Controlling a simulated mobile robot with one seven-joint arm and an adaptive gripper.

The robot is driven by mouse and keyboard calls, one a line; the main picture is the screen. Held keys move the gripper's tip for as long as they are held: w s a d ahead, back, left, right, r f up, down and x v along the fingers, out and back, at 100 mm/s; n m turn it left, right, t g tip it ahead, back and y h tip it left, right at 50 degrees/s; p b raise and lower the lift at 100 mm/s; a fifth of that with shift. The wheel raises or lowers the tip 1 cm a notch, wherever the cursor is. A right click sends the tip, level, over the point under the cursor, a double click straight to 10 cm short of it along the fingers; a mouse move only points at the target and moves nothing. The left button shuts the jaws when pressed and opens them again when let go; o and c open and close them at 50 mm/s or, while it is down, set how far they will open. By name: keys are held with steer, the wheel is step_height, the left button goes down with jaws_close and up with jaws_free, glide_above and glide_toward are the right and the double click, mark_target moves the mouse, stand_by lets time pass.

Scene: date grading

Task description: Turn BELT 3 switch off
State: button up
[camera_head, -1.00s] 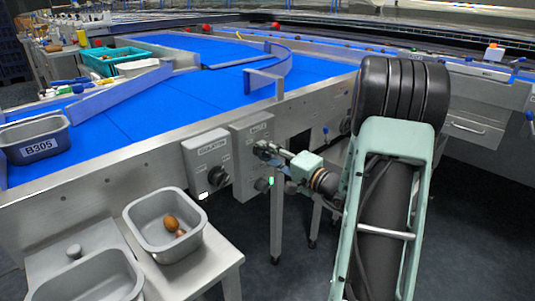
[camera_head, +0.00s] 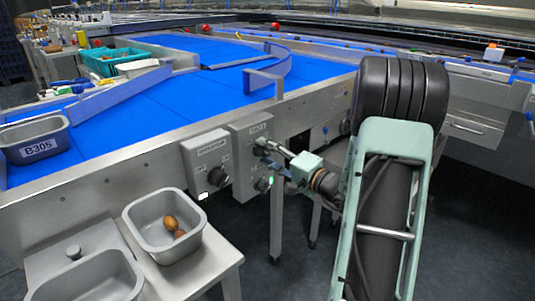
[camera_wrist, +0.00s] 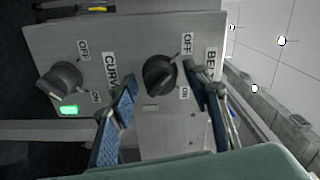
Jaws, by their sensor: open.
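In the wrist view a grey panel (camera_wrist: 206,135) carries two dark rotary knobs. The right knob (camera_wrist: 160,75) is beside a label (camera_wrist: 211,66) of which only "BE" shows; the belt number is hidden. Its pointer appears turned toward OFF, and the small lamp (camera_wrist: 151,107) below it looks unlit. My gripper (camera_wrist: 164,78) is open, with one blue-padded finger on each side of this knob; I cannot tell if they touch it. In the head view my gripper (camera_head: 268,149) is at the upper part of the switch box (camera_head: 240,134).
The second knob (camera_wrist: 60,80), by a "CURV" label, points toward ON with a lit green lamp (camera_wrist: 69,109). Another switch box (camera_head: 207,160) stands left of mine in the head view. Below it is a grey tray (camera_head: 139,222) holding brown dates. The blue belt (camera_head: 190,85) runs above.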

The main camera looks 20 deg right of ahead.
steer(key=v, duration=1.2)
